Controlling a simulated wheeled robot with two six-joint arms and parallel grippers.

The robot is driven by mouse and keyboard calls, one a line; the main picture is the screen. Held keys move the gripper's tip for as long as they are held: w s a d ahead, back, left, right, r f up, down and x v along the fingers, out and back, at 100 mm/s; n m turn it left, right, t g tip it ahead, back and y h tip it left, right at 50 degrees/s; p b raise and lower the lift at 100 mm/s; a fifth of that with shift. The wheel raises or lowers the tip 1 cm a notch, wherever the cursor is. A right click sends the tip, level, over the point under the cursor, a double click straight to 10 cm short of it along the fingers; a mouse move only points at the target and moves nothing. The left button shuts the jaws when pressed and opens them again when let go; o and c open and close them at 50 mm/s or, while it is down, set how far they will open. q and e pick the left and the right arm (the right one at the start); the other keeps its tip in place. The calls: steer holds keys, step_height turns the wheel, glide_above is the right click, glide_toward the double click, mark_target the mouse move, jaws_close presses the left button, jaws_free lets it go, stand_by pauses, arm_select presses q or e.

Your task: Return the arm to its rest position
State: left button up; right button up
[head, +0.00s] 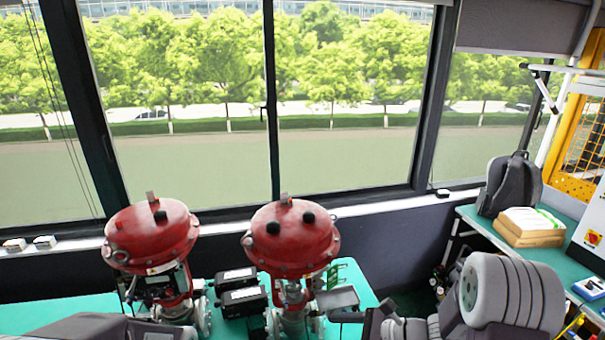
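Two red-domed valve actuators stand upright on the green bench, one at left (152,236) and one at centre (291,238). The centre one has black positioner boxes (243,298) to its left and a grey box (338,299) to its right. My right arm (510,295) shows as a thick grey-white link at lower right, with smaller dark and grey parts reaching left towards the centre valve. A dark grey part of my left arm (95,327) shows at the bottom left edge, in front of the left valve. No fingertips can be made out on either arm, and nothing held is visible.
Windows and a sill close off the back. Dark floor lies between the benches.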

steer(key=s+f+n+g+h+b, duration=0.35)
steer(key=s+f+n+g, duration=0.35)
steer(key=s+n, duration=0.4)
arm_select(q)
step_height(320, 180, down, 8)
steer(key=b, duration=0.2)
steer(key=shift+r+b, duration=0.15)
steer(key=shift+b, duration=0.2)
arm_select(e)
steer(key=s+d+f+n+t+h, duration=0.2)
steer(key=d+f+n+t+h, duration=0.1)
steer(key=d+n+h, duration=0.4)
steer(key=d+n, duration=0.1)
steer(key=n, duration=0.2)
steer(key=shift+d+f, duration=0.15)
steer(key=shift+f, duration=0.2)
arm_select(q)
steer(key=shift+a, duration=0.1)
arm_select(e)
steer(key=shift+s+h, duration=0.1)
steer(key=shift+h, duration=0.15)
